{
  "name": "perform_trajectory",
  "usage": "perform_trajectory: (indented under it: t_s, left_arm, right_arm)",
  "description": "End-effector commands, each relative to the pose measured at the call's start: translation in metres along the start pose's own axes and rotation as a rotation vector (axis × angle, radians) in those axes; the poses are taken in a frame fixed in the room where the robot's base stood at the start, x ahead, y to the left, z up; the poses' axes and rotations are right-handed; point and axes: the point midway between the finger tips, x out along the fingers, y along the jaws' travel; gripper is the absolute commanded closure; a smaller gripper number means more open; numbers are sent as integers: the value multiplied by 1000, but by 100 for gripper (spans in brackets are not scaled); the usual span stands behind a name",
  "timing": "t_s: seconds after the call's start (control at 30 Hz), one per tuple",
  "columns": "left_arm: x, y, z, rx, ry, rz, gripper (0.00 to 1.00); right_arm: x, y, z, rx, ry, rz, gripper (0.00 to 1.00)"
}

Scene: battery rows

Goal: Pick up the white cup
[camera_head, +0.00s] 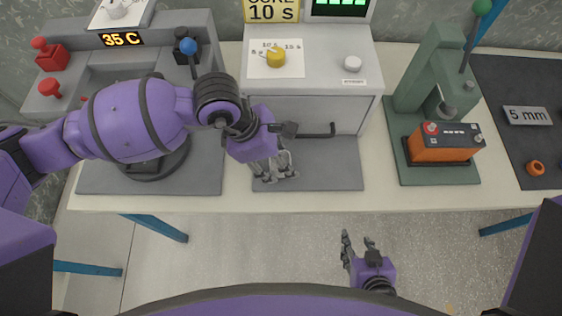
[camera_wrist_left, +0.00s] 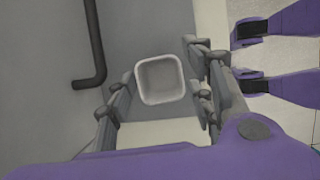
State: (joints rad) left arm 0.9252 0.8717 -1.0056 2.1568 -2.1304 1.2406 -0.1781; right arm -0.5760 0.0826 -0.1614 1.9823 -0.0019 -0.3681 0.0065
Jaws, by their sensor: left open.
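The white cup (camera_wrist_left: 159,80) shows in the left wrist view as a small, square, pale-rimmed open container. It lies between the spread fingers of my left gripper (camera_wrist_left: 162,92), with gaps at its sides; I cannot tell whether any finger touches it. In the head view my left gripper (camera_head: 274,172) points down over the grey mat in front of the oven-like box, and its fingers and wrist largely hide the cup. My right gripper (camera_head: 358,246) is in front of the bench, over the floor, with its fingers apart and empty.
A grey mat (camera_head: 330,178) lies under the left gripper. The box's dark door handle (camera_head: 318,133) is close beside that gripper. To the right stands a green press (camera_head: 428,70) with an orange-black battery (camera_head: 445,142). A dark mat (camera_head: 520,85) carries an orange ring (camera_head: 536,168).

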Motion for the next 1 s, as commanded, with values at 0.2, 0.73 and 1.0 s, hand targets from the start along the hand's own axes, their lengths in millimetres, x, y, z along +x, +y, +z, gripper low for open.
perform_trajectory:
  t_s: [0.2, 0.73, 1.0]
  left_arm:
    - [11, -1, 0, 0, -1, -2, 52]
    - [10, -1, 0, -1, -1, -2, 80]
    - [1, 0, 4, 0, -2, 1, 80]
  right_arm:
    - [0, -1, 0, 0, -1, -2, 60]
    - [-2, -1, 6, 2, -12, -1, 60]
    - [-2, -1, 5, 4, -10, -1, 60]
